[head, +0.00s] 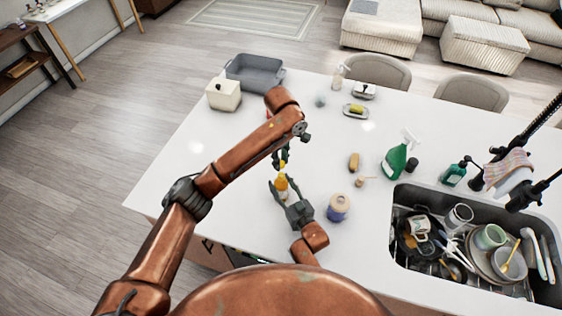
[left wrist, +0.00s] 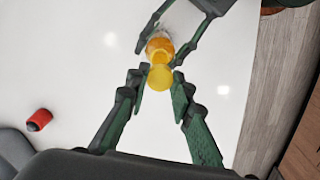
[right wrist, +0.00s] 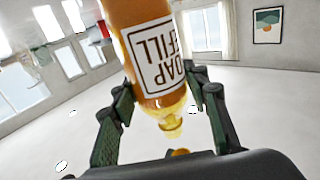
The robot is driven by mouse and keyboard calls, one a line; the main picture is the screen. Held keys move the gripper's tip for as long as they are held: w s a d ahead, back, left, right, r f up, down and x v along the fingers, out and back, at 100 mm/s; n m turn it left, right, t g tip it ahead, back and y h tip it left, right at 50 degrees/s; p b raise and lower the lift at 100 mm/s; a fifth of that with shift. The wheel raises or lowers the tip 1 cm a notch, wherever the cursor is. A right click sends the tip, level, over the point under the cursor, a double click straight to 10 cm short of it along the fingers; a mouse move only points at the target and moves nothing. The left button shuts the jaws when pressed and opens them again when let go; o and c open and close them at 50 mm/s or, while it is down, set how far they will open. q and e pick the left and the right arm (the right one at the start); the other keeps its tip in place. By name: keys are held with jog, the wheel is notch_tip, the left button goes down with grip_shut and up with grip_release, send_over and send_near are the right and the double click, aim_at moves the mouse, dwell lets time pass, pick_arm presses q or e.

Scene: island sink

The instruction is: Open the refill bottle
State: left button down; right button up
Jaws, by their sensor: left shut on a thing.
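The refill bottle (head: 282,184) is amber with a white label and stands between the fingers of my right gripper (head: 284,189). In the right wrist view the bottle (right wrist: 155,60) shows large, label inverted, with fingers against both sides. Its narrow neck (right wrist: 171,124) points down in that picture. My left gripper (head: 283,157) is directly above the bottle. In the left wrist view its fingers (left wrist: 157,88) are closed around the round yellow cap (left wrist: 160,77), in line with the bottle (left wrist: 159,46). I cannot tell whether cap and neck still touch.
A green spray bottle (head: 397,160) and a brush (head: 354,161) are farther right. The sink (head: 404,259) holds piled dishes. A grey basin (head: 255,73) and white box (head: 223,95) sit at the back left.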

jog(key=o, duration=0.4)
jog(key=shift+s, duration=0.1)
